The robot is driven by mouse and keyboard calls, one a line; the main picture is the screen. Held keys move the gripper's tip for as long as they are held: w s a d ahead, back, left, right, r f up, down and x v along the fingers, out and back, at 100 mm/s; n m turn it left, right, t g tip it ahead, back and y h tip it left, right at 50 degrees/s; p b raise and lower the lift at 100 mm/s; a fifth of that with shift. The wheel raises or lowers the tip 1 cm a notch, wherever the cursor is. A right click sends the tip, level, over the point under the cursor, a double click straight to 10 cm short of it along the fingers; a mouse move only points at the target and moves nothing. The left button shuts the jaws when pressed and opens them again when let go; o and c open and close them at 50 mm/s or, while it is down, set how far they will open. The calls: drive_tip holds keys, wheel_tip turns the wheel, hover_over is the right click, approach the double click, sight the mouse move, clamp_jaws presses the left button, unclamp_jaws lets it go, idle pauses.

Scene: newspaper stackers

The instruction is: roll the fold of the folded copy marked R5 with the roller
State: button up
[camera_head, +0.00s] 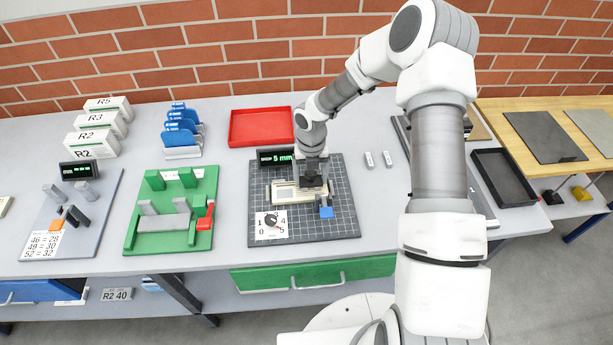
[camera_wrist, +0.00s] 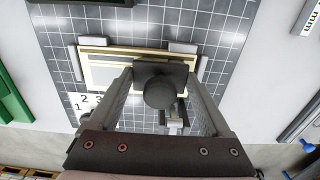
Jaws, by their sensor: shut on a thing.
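My gripper (camera_head: 312,178) is over the dark gridded mat (camera_head: 338,171). It is shut on a dark block with a round knob (camera_wrist: 162,92), which also shows in the head view (camera_head: 311,181); I cannot tell whether this is the roller. A flat cream-edged piece with a grey panel (camera_head: 285,193), perhaps the folded copy, lies on the mat under the block and is partly hidden by it. It shows in the wrist view (camera_wrist: 102,72) between small grey blocks. No R5 mark is readable on it. I cannot tell whether block and piece touch.
A display (camera_head: 276,157) reads 5 mm behind. A green fixture (camera_head: 172,212) stands left, a red tray (camera_head: 259,127) behind. White stacks marked R5 (camera_head: 108,105), R3 and R2 stand far left.

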drive_tip(key=shift+d+r, duration=0.1)
drive_tip(key=shift+r, duration=0.05)
wheel_tip(320, 180, up, 5)
drive_tip(key=p, duration=0.4)
drive_tip(key=shift+f, duration=0.2)
drive_tip(key=shift+r, duration=1.1)
